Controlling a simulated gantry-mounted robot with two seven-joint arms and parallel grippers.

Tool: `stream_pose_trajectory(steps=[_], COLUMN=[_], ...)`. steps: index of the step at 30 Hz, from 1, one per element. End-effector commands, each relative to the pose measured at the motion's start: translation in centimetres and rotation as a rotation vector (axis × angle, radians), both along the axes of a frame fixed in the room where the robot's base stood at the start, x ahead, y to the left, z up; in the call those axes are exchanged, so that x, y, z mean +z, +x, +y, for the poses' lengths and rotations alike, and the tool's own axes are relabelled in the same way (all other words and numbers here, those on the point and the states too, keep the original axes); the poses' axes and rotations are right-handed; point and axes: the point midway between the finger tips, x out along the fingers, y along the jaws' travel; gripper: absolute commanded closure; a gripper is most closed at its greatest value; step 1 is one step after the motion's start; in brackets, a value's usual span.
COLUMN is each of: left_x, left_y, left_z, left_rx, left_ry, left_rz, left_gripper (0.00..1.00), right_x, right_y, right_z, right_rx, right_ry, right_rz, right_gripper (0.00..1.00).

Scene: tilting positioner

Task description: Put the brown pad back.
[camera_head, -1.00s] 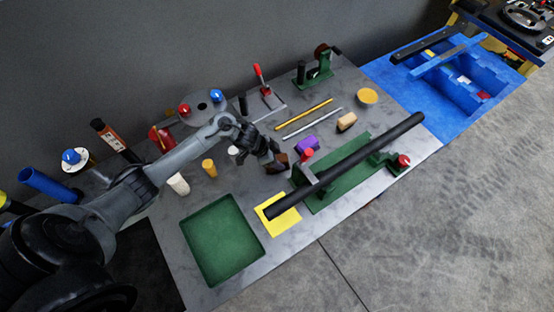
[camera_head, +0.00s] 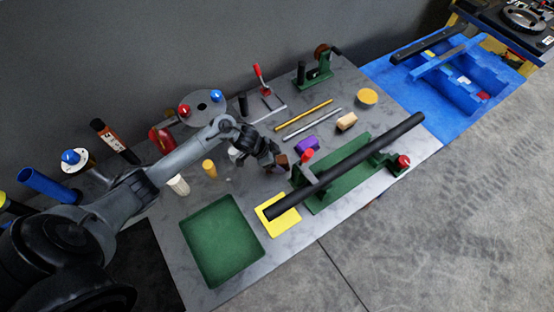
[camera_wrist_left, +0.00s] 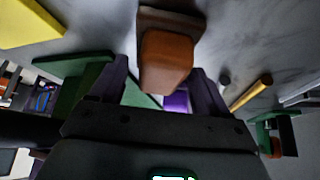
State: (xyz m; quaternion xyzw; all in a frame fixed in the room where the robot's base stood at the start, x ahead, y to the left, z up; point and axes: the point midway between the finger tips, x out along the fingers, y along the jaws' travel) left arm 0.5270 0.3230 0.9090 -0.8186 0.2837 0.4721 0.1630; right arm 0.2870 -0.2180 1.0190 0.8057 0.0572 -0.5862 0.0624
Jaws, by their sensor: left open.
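The brown pad (camera_head: 282,161) is a small block in the middle of the grey table, partly hidden by my left gripper (camera_head: 272,158). In the left wrist view the brown pad (camera_wrist_left: 167,60) has an orange-brown face and a darker brown part behind it. My left gripper (camera_wrist_left: 163,85) is open, with one dark finger on each side of the pad's near end. I cannot tell whether either finger touches it. My right gripper is not in view.
A purple block (camera_head: 307,145) lies close to the right. A green fixture (camera_head: 340,175) carries a long dark bar (camera_head: 350,163). A yellow plate (camera_head: 278,215) and a green tray (camera_head: 222,240) are nearer the front. Yellow and grey rods (camera_head: 303,115) lie behind.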

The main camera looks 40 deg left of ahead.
Motion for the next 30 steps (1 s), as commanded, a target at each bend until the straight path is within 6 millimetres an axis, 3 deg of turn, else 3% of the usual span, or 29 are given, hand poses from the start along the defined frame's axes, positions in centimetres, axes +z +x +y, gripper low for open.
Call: stream_pose_trajectory(steps=[5, 21, 30], left_x=[1.4, 9.1, 10.6], left_y=[-0.4, -4.0, -4.7], left_z=[0.5, 3.2, 3.7], left_rx=[0.001, -0.001, 0.001], left_ry=[0.002, 0.003, 0.001], left_rz=[-0.002, -0.001, -0.001], left_gripper=[0.24, 0.24, 0.24], right_x=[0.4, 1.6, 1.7], right_y=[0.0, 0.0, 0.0], right_z=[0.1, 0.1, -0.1], right_rx=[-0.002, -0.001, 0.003], right_ry=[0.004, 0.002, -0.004], right_rz=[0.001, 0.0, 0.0], right_gripper=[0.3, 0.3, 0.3])
